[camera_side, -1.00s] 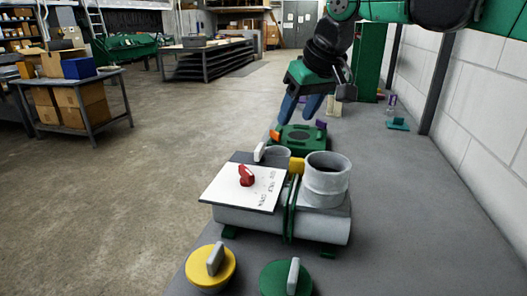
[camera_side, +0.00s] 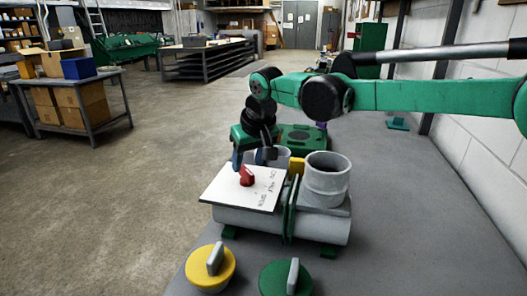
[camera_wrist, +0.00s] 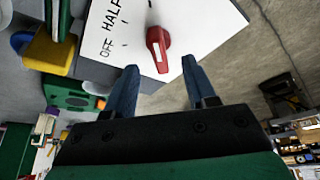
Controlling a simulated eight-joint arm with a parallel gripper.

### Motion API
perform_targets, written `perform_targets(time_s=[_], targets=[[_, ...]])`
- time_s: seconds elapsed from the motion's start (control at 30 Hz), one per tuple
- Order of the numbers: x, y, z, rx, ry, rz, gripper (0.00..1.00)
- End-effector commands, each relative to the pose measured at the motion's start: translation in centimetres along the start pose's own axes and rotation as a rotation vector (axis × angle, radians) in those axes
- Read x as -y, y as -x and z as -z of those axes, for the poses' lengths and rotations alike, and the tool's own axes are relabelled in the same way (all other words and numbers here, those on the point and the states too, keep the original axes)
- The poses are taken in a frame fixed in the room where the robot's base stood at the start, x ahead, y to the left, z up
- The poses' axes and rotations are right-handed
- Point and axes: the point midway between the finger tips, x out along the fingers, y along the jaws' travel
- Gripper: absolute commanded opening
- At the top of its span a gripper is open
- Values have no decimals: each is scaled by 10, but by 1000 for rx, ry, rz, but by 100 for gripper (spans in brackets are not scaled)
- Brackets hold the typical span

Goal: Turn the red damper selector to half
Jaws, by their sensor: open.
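The red damper selector (camera_side: 247,176) is a small red knob on a white plate (camera_side: 221,188) on top of a grey duct. In the wrist view the red selector (camera_wrist: 162,60) shows a white mark on its handle. The plate's printed words "OFF" and "HALF" lie to its left there; which setting it points at I cannot tell. My gripper (camera_wrist: 160,65) is open, its two blue fingers on either side of the selector's near end in that view, with gaps on both sides. In the side view my gripper (camera_side: 251,158) is just behind and above the selector, apparently not touching it.
A grey round collar (camera_side: 327,186) stands right of the plate, with a yellow piece (camera_side: 297,166) beside it. A yellow knob (camera_side: 209,267) and a green knob (camera_side: 285,279) sit in front. A green housing (camera_side: 304,139) is behind. The bench right of the duct is clear.

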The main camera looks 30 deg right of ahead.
Motion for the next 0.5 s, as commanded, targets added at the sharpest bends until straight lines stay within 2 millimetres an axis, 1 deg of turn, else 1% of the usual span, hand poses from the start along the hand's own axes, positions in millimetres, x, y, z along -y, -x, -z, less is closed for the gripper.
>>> perform_targets(time_s=[0.03,0.1,0.2,0.47,0.5], targets=[[0,-8,0,0,-1,0,50],[0,-16,0,0,-1,0,50],[0,-24,0,0,0,0,50],[0,-28,0,0,0,0,50],[0,-28,0,0,0,0,47]])
